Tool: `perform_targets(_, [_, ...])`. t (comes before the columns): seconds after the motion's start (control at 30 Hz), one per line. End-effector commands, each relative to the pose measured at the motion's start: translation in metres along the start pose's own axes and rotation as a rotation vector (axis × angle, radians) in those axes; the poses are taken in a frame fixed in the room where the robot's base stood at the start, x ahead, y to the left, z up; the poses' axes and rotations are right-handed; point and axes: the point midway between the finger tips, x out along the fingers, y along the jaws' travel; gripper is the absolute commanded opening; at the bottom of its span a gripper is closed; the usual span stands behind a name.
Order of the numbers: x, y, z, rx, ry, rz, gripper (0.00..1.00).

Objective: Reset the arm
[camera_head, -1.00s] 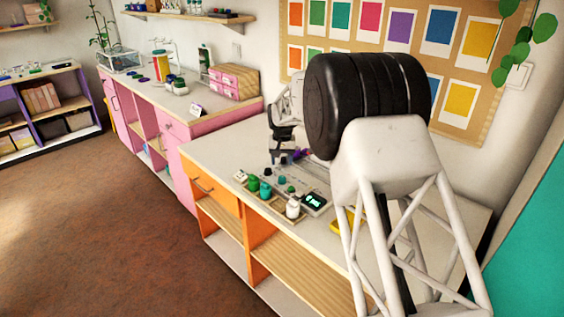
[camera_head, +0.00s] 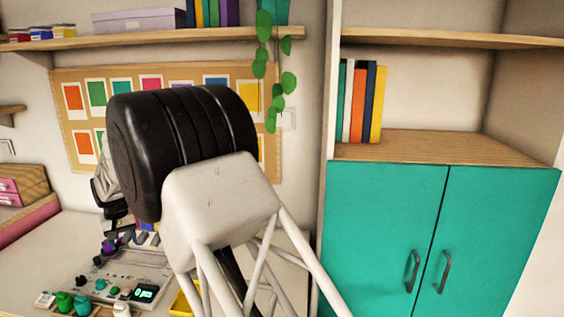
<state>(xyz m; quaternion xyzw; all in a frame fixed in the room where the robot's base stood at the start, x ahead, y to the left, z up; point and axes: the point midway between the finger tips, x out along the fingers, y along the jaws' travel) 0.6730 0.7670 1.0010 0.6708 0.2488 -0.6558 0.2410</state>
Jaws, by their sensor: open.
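My arm fills the middle left of the view, and its large black joint hides part of the table and the wall behind it. My gripper (camera_head: 117,228) shows small and dark at the left of the arm, over the back of the bead board. It is open, and I see nothing held in it. The grey bead board (camera_head: 133,270) lies on the pale table (camera_head: 38,262), with several dark, green and purple pieces on it. A small black display (camera_head: 145,293) is at its front right.
Green jars (camera_head: 65,301) and a white bottle (camera_head: 121,310) stand in front of the board. A yellow tray (camera_head: 184,303) is partly behind my arm. A teal cabinet (camera_head: 384,235) stands at right. A wall shelf (camera_head: 150,37) runs above.

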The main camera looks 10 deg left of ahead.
Motion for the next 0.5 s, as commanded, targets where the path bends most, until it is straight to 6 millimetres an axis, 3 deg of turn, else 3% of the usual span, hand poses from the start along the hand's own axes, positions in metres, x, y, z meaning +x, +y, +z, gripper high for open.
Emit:
perform_targets(0.1, [-0.026,0.041,0.019,0.032,0.01,0.0,0.57])
perform_targets(0.5, [-0.098,0.158,0.096,0.132,0.038,0.003,0.57])
